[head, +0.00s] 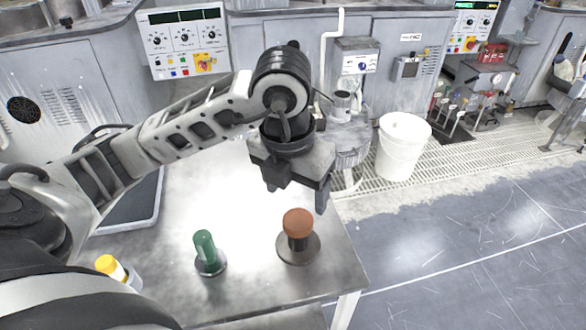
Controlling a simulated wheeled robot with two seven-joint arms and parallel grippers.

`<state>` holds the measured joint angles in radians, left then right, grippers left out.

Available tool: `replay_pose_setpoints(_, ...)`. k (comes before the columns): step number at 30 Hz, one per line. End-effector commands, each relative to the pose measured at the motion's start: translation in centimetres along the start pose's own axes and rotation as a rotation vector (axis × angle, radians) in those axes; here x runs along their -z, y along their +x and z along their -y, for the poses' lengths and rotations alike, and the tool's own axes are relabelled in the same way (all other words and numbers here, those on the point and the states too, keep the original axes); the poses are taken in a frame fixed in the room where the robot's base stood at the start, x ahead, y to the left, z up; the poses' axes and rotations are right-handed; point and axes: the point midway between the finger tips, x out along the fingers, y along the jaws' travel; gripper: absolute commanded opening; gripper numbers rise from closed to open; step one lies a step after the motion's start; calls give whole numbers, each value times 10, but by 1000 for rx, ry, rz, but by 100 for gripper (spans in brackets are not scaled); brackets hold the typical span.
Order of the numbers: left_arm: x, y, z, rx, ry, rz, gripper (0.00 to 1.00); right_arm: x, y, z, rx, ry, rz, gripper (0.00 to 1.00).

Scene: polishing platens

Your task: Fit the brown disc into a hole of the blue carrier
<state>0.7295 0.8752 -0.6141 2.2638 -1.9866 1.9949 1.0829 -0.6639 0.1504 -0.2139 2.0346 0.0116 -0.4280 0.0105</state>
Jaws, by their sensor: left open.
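A brown round piece (298,222), which looks like the brown disc, sits on a dark post with a round grey base on the metal table. My left gripper (296,194) is open and empty, pointing down just above and behind the brown piece, apart from it. No blue carrier can be made out in the head view. My right gripper is not in view.
A green cylinder (205,246) on a round base stands left of the brown piece. A yellow-capped bottle (110,266) and a dark tray (150,212) are at the left. The metal table (245,285) has its right edge near the brown piece. A white bucket (402,150) stands beyond.

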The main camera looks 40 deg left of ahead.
Motion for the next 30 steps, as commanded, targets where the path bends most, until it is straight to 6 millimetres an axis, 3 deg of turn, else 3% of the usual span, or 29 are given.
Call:
replay_pose_setpoints(3, -2, -28, 0, -1, 1, 7, 72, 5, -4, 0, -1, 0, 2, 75)
replay_pose_setpoints(9, 0, -49, 0, -1, 1, 2, 72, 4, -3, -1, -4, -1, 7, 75)
replay_pose_setpoints(30, 0, -51, 0, 0, 1, -1, 72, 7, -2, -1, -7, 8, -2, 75)
